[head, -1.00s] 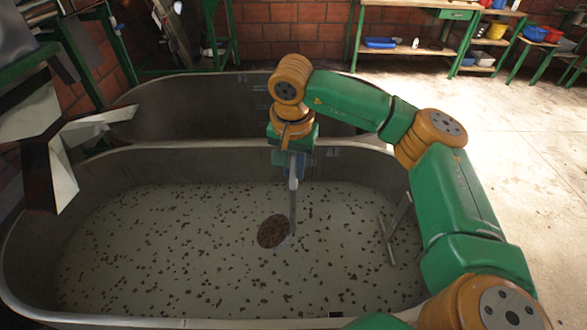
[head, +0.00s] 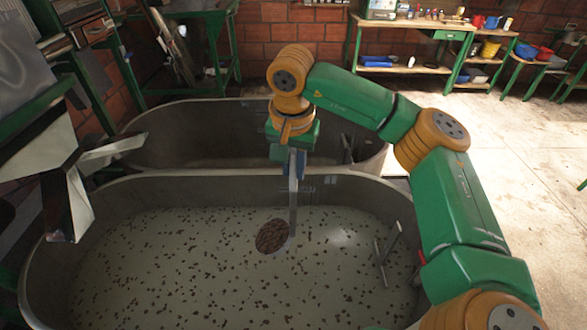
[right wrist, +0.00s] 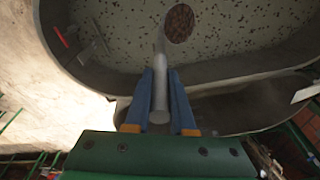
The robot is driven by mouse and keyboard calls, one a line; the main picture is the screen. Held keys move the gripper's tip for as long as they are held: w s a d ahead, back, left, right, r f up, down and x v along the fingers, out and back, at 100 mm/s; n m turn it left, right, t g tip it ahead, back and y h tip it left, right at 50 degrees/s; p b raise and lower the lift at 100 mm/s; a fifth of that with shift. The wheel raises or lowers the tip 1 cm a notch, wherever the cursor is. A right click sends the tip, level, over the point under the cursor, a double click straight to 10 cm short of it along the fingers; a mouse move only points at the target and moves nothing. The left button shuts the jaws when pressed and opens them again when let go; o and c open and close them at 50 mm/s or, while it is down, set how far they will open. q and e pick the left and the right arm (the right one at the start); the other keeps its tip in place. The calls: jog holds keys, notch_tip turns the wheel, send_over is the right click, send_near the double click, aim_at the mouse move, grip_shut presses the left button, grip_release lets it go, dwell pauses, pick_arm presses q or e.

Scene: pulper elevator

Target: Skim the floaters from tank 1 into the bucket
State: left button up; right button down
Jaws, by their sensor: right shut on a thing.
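The near tank (head: 130,270) holds cloudy liquid with many dark floaters (head: 190,255) spread over its surface. My right gripper (head: 296,165) is above this tank, shut on the handle of a skimmer (head: 293,205). The skimmer hangs down, and its round head (head: 272,236) is full of brown floaters at or just above the liquid; I cannot tell which. In the right wrist view the handle (right wrist: 160,95) sits between the blue fingers of my gripper (right wrist: 160,105). No bucket can be made out for certain as the task's one.
A second tank (head: 180,150) stands behind and looks empty of floaters. A paddle-like tool (head: 388,250) stands in the near tank at right. The floor (head: 545,160) at right is clear.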

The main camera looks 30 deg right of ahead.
aim_at(293, 151)
notch_tip(293, 151, up, 4)
jog(key=shift+r+p, duration=0.1)
jog(key=shift+p, duration=1)
pick_arm(q)
jog(key=shift+r, duration=1.5)
pick_arm(e)
jog(key=shift+r, duration=1.15)
jog(key=shift+d+f+b, duration=0.15)
jog(key=shift+f+b, duration=0.1)
jog(key=shift+b, duration=0.2)
pick_arm(q)
notch_tip(293, 151, down, 14)
jog(key=b, duration=1.2)
jog(key=shift+r+b, duration=0.25)
jog(key=shift+b, duration=0.15)
pick_arm(e)
jog(key=s+d+f+t+y, duration=0.3)
jog(key=s+d+f, duration=0.3)
jog(key=d, duration=0.5)
jog(key=shift+s+y, duration=0.8)
jog(key=shift+y, duration=0.1)
pick_arm(q)
jog(key=shift+s, duration=0.1)
pick_arm(e)
jog(key=shift+w+a+f, duration=0.1)
jog(key=shift+w, duration=0.05)
